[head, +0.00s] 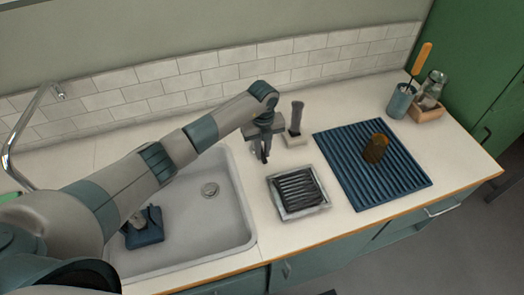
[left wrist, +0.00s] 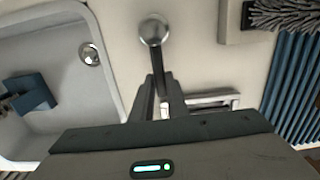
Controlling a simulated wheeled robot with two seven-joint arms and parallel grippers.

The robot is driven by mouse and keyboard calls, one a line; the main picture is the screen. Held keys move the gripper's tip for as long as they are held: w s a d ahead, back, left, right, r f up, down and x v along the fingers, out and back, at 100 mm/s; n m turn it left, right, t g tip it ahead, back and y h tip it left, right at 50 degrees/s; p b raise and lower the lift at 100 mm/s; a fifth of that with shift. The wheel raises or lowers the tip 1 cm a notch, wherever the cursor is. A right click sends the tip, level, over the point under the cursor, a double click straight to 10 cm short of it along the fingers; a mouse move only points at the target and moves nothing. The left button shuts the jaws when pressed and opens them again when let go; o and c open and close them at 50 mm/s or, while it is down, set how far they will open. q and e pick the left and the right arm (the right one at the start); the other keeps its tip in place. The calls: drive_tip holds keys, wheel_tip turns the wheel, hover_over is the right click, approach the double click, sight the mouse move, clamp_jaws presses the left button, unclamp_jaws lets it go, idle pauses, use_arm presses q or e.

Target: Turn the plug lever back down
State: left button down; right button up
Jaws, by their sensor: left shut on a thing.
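The plug lever shows in the left wrist view as a dark rod (left wrist: 157,75) with a round metal piece (left wrist: 154,29) at its far end. It is by the right side of the sink (left wrist: 108,60). My left gripper (left wrist: 158,98) is shut on the lever, with the rod between its fingers. In the head view, my left gripper (head: 263,155) points down at the counter strip just right of the sink (head: 248,215); the lever cannot be made out there.
A dark blue object (head: 146,232) lies in the sink. A grey upright brush (head: 297,115) and a square ribbed tray (head: 275,190) are close to the gripper. A blue ribbed mat (head: 400,185) bears an amber glass (head: 375,148). A blue cup (head: 400,102) stands behind.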

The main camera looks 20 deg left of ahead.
sight(263, 154)
use_arm(q)
drive_tip(key=c, duration=1.7)
unclamp_jaws()
drive_tip(key=shift+r, duration=0.15)
drive_tip(key=shift+r, duration=0.45)
drive_tip(key=shift+r+b, duration=2.35)
drive_tip(key=shift+r, duration=5.8)
drive_tip(key=shift+d, duration=0.1)
